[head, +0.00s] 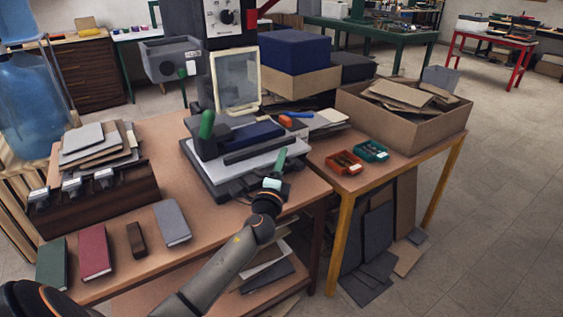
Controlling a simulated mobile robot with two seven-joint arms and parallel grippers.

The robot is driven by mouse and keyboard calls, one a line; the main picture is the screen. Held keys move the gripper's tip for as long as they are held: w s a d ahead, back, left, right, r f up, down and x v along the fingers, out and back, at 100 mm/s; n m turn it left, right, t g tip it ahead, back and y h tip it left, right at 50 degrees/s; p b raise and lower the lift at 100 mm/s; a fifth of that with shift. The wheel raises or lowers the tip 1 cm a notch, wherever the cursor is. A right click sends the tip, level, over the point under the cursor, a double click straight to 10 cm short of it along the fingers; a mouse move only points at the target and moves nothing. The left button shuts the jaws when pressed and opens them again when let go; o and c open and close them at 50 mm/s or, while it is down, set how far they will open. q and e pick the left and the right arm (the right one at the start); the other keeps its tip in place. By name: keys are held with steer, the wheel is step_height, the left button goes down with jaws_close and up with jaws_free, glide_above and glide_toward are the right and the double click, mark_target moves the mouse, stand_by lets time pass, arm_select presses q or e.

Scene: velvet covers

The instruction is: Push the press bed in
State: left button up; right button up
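The press bed (213,172) is a flat grey plate on a dark base, on the wooden table below the press. A dark blue piece and a dark bar lie on it. A green upright handle (207,124) stands at its left, and a second green grip (281,159) shows at its front right. My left gripper (273,184) is at the front right edge of the bed, right by the second green grip. Its fingers are small and partly hidden, so I cannot tell whether they touch or hold the grip. My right gripper is out of view.
The press head (222,20) with a dial stands behind the bed, with a clear framed panel (236,82). Books, boards and a dark box (95,200) lie at the left. Red and teal trays (344,164) and a cardboard box (400,120) are on the right table.

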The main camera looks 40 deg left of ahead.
arm_select(q)
steer(key=shift+f, duration=0.1)
steer(key=v, duration=1.2)
steer(key=shift+s+b, duration=0.3)
steer(key=shift+b, duration=0.1)
